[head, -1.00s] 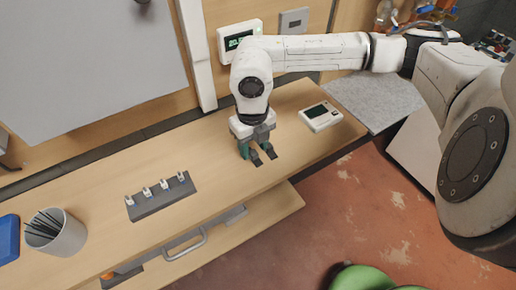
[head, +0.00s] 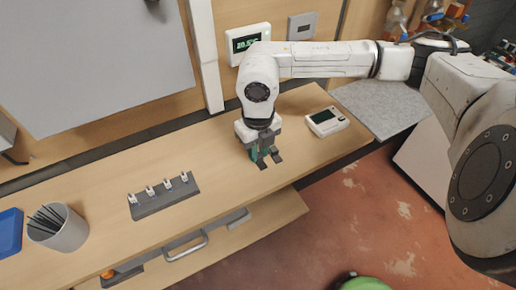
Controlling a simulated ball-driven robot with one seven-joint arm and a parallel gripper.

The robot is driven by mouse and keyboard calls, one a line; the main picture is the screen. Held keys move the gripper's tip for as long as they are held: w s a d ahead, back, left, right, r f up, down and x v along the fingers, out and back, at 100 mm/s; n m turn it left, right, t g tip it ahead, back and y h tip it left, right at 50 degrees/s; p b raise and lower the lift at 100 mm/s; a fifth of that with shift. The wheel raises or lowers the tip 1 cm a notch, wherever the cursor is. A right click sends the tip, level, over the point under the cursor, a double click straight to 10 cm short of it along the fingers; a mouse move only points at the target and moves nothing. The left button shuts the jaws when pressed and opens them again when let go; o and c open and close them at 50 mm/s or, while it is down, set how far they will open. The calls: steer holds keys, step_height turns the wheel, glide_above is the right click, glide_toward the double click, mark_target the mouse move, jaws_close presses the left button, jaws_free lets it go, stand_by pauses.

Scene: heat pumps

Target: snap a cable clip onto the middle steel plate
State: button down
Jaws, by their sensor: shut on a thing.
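Several small white cable clips (head: 167,185) stand in a row on a dark grey strip (head: 164,205) on the wooden bench. My gripper (head: 270,162) points down above the bench, to the right of the strip and apart from it. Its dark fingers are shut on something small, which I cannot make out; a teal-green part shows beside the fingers. A small grey steel-looking plate (head: 301,26) is on the wall at the upper right. I cannot tell which surface is the middle steel plate.
A white handheld meter (head: 326,122) lies right of my gripper. A wall display (head: 248,43) hangs behind my arm. A cup of dark sticks (head: 62,232) and a blue tray (head: 9,233) stand at the left. The bench between strip and gripper is clear.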

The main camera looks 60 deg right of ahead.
steer(key=shift+r, duration=0.1)
steer(key=shift+r+p, duration=1.5)
steer(key=shift+r, duration=1.4)
